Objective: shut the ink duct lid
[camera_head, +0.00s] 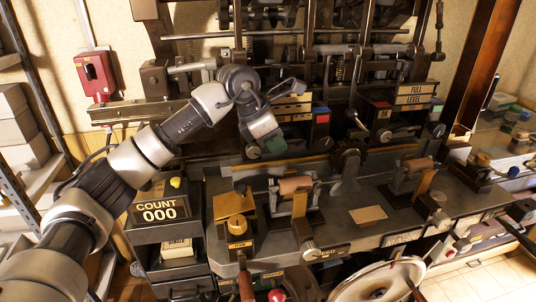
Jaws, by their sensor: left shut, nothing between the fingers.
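My left arm reaches in from the left, bends over the press and points down. My left gripper (268,147) is shut and empty, low in front of the press's back section; its fingertips are small and partly lost against dark metal and a green patch. I cannot pick out the ink duct lid for certain, nor tell its angle. A sign reading "FULL LEVEL" (411,94) stands at the back right of the press, right of the gripper. My right gripper is not in view.
A counter box reading "COUNT 000" (160,212) stands at the left front. A pale disc (380,280) is at the bottom. A red box (95,75) hangs on the wall.

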